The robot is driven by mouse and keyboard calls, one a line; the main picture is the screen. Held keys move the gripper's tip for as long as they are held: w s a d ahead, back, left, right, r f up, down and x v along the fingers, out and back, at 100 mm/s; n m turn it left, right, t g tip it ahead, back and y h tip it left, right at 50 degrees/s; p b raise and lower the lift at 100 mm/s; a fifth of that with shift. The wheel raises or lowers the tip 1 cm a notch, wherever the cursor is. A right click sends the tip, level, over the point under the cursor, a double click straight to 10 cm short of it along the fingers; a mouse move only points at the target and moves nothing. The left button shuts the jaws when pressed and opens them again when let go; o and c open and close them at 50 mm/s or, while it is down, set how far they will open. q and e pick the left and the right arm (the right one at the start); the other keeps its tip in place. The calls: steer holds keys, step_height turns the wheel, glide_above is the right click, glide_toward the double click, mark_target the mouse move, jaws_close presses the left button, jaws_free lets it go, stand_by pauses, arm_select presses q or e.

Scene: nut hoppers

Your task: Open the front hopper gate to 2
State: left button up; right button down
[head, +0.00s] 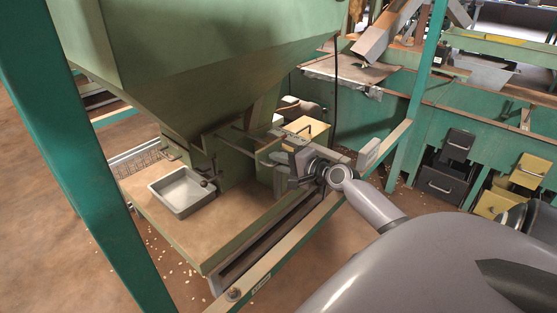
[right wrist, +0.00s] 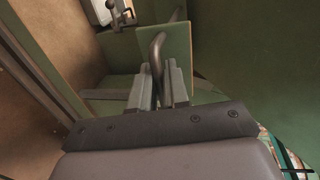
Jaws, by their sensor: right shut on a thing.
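The large green hopper (head: 195,60) stands over a bench, its narrow lower end beside a metal tray (head: 178,208). My right gripper (right wrist: 160,88) is shut on a bent metal handle (right wrist: 156,45). The handle stands by a flat yellow-green gate plate (right wrist: 179,50), which shows upright just beyond the fingers in the right wrist view. In the head view the right gripper (head: 288,168) is at the hopper's right side, and the wrist partly hides the held handle. I cannot read any gate mark or number. My left gripper is not in view.
A wooden bench top (head: 206,237) lies under the hopper. A green post (head: 75,160) rises at the left, and another (head: 424,85) stands at the right. Dark and yellow bins (head: 447,173) are at the right. Pale bits lie scattered on the floor.

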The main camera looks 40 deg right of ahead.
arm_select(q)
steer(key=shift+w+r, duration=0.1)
arm_select(e)
steer(key=c, duration=1.3)
jaws_free()
steer(key=shift+c, duration=0.2)
arm_select(q)
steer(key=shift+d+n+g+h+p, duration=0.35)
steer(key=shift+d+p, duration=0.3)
steer(key=shift+p, duration=0.35)
arm_select(e)
steer(key=v, duration=0.7)
